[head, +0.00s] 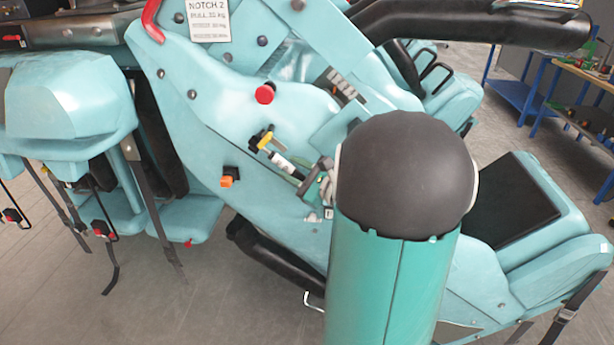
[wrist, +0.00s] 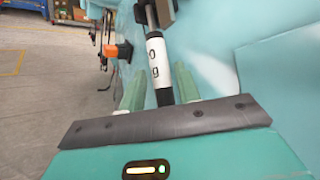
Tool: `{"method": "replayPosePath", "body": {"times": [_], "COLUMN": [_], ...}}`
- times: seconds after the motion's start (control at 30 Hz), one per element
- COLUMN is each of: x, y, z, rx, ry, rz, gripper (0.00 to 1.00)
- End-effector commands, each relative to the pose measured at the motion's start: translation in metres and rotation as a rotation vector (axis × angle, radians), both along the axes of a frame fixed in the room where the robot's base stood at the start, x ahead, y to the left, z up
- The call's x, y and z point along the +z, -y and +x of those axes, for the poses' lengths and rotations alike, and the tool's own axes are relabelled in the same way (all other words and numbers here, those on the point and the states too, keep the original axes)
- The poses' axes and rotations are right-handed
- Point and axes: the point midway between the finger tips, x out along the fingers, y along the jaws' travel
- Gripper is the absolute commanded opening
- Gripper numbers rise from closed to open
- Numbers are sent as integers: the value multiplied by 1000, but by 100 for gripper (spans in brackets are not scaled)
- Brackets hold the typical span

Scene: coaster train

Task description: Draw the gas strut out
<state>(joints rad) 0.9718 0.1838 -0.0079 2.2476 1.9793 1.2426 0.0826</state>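The gas strut (head: 282,162) is a slim cylinder with a white, marked sleeve and black ends. It sits at an angle on the side of the turquoise coaster seat, near a yellow piece (head: 265,141). In the wrist view the strut (wrist: 156,60) runs up from between my two green fingers to a dark bracket (wrist: 160,12). My gripper (wrist: 160,80) has one finger on each side of the strut, with a narrow gap visible on the right. In the head view my arm partly hides my gripper (head: 305,182) and the strut's lower end.
A red knob (head: 265,94) is above the strut and an orange knob (head: 228,178) is to its left; the orange knob also shows in the wrist view (wrist: 119,50). A "NOTCH 2" sign (head: 209,20) is at the upper left. Blue workbenches (head: 540,95) stand at the right.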

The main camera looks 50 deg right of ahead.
Motion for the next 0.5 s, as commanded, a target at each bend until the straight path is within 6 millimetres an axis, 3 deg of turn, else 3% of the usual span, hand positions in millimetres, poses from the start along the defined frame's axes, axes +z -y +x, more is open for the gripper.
{"method": "replayPosePath", "body": {"times": [0.33, 0.5], "x": [0, 0], "y": [0, 0], "z": [6, 5], "rx": [-1, -1], "ry": [1, 1], "rz": [0, 0], "gripper": [33, 1]}}
